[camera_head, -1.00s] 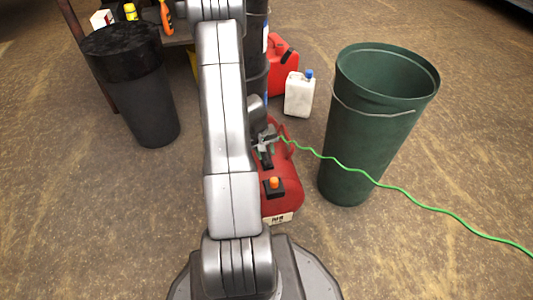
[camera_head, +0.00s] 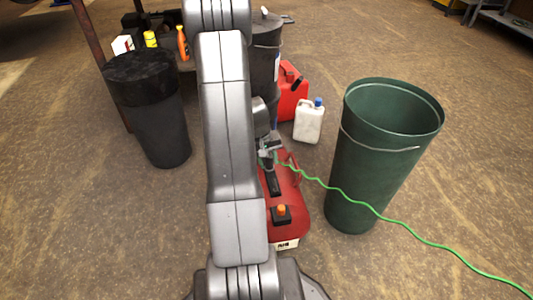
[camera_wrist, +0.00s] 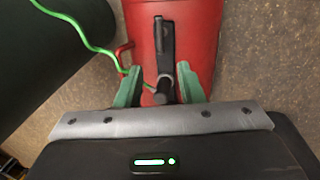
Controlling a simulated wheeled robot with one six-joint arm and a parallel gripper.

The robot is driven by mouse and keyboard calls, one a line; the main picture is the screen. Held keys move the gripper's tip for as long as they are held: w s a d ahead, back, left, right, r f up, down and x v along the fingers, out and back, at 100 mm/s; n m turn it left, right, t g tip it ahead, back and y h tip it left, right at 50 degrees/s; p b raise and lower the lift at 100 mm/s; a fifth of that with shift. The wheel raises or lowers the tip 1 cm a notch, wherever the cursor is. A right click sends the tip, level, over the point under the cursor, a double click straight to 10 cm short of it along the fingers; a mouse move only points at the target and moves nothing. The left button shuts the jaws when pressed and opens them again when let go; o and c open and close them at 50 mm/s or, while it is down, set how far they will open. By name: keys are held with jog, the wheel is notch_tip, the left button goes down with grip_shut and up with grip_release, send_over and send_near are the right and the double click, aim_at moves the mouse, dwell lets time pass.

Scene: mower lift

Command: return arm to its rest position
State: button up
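My grey arm (camera_head: 232,150) runs down the middle of the head view and hides part of the scene behind it. In the wrist view my gripper (camera_wrist: 160,74) has its two green fingers spread apart. A black upright part of the red tank (camera_wrist: 200,35) shows between the fingers, with a gap on either side; I cannot tell how far below the fingertips it is. The red tank also shows in the head view (camera_head: 289,222), on the floor just right of my arm, with an orange knob on top.
A green bin (camera_head: 365,180) stands right of the tank. A green cord (camera_head: 400,225) runs from the tank past the bin. A black bin (camera_head: 160,120) stands left. A white jug (camera_head: 309,122) and red can (camera_head: 291,98) stand behind. Floor at left front is clear.

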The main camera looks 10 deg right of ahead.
aim_at(275, 184)
jog(key=d+f+b, duration=0.1)
jog(key=f+b, duration=0.1)
jog(key=f, duration=0.2)
jog(key=f+b, duration=0.1)
jog(key=f, duration=0.4)
jog(key=d+f+b, duration=0.1)
jog(key=f+b, duration=0.1)
jog(key=f, duration=0.2)
jog(key=shift+d+f+b, duration=0.3)
jog(key=shift+d, duration=0.05)
jog(key=shift+r, duration=0.1)
